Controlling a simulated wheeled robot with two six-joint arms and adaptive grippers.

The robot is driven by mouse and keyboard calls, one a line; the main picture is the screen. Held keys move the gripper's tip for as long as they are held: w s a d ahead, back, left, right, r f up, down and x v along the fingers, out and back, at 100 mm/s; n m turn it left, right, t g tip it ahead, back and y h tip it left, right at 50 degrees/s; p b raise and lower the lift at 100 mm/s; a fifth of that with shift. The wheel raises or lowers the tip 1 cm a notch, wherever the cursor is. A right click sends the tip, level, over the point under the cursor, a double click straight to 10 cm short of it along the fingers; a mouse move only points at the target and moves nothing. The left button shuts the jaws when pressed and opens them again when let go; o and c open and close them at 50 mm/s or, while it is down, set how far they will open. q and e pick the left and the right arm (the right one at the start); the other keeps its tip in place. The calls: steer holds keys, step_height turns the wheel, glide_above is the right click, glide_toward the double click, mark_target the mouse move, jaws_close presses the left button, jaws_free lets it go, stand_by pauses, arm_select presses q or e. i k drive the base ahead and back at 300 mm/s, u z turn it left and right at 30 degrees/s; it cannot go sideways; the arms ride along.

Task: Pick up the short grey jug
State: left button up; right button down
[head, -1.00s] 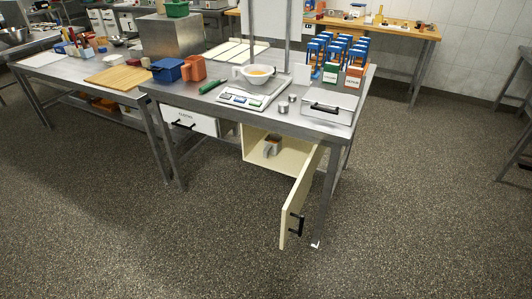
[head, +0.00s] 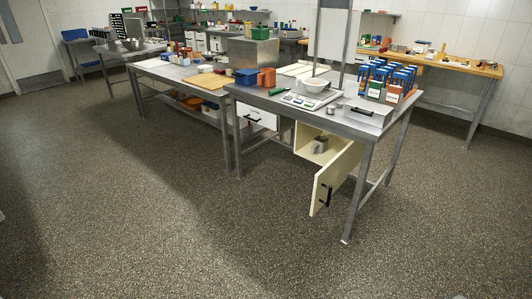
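A small grey jug (head: 320,145) stands inside the open cream cabinet (head: 310,133) under the steel table. It is small in the view, and its handle cannot be made out clearly. The cabinet door (head: 334,180) hangs open toward me, with a black handle (head: 326,196) on its face. Neither of my grippers shows in the head view.
A table leg (head: 357,195) stands right of the door. The floor (head: 180,225) in front is clear.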

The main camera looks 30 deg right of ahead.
mark_target(320, 144)
steer(key=z, duration=0.15)
steer(key=i, duration=1.05)
steer(key=z, duration=0.55)
steer(key=i, duration=1.2)
steer(key=z, duration=1.45)
steer(key=i, duration=0.85)
steer(key=z, duration=1.25)
steer(key=i, duration=0.15)
steer(key=z, duration=0.1)
